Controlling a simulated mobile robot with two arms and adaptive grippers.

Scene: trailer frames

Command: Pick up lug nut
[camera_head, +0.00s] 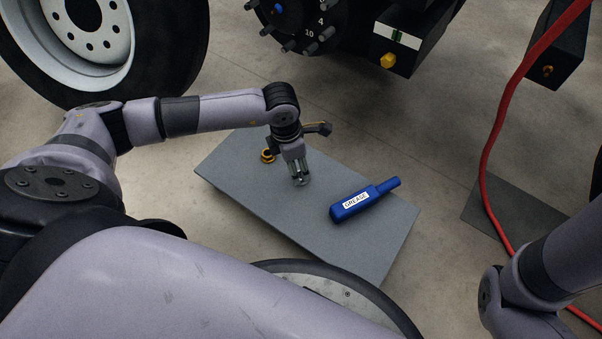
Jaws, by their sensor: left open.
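A small gold-orange lug nut (268,156) sits on the grey board (250,195), near its far left edge. My left gripper (301,182) points down over the board, to the right of the lug nut and apart from it. It is open with nothing seen between its fingers. Whether the fingertips touch the board I cannot tell. My right arm shows at the lower right, but its gripper is out of view.
A blue grease bottle (364,199) lies on the board, right of my left gripper. A wheel with tyre (100,40) stands at upper left. A studded hub (300,25) is at the top. A red hose (497,130) runs down the right side.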

